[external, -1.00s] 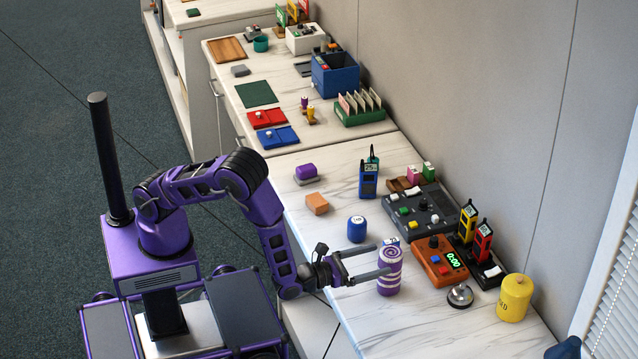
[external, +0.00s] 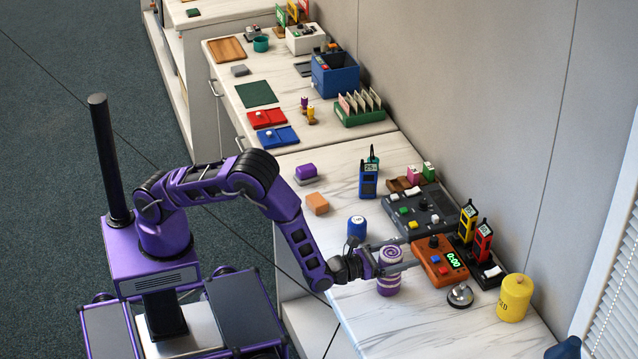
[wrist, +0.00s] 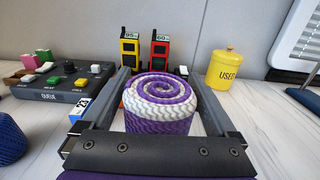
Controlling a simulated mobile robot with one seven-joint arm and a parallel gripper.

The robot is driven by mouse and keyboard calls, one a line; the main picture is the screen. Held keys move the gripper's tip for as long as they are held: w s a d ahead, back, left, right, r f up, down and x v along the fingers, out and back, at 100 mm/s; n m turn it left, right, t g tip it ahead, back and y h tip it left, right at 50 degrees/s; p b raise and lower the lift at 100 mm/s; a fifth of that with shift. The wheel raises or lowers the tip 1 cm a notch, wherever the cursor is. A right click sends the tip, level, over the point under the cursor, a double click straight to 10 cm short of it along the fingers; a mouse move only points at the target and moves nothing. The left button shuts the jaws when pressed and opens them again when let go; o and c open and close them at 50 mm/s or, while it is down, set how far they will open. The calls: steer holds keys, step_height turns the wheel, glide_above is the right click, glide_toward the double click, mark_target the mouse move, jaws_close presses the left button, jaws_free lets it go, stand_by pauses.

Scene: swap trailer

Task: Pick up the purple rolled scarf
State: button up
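The purple rolled scarf (external: 389,276) is a purple and white roll standing upright on the white marbled counter, with a spiral on its top. It also shows in the wrist view (wrist: 160,110), between the two fingers. My gripper (external: 404,256) is around the scarf, one finger on each side. In the wrist view my gripper (wrist: 158,84) is open, with a narrow gap seen beside the scarf on the left. Whether the right finger touches it is hard to tell. The lower part of the scarf is hidden by the gripper body in the wrist view.
A blue roll (external: 356,228) stands just behind the gripper. An orange timer box (external: 439,262), a silver bell (external: 460,296) and a yellow canister (external: 514,298) stand to the right. A dark grey panel (external: 420,210) lies behind. The counter in front of the scarf is clear.

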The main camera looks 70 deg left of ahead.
jaws_close()
stand_by(0.3)
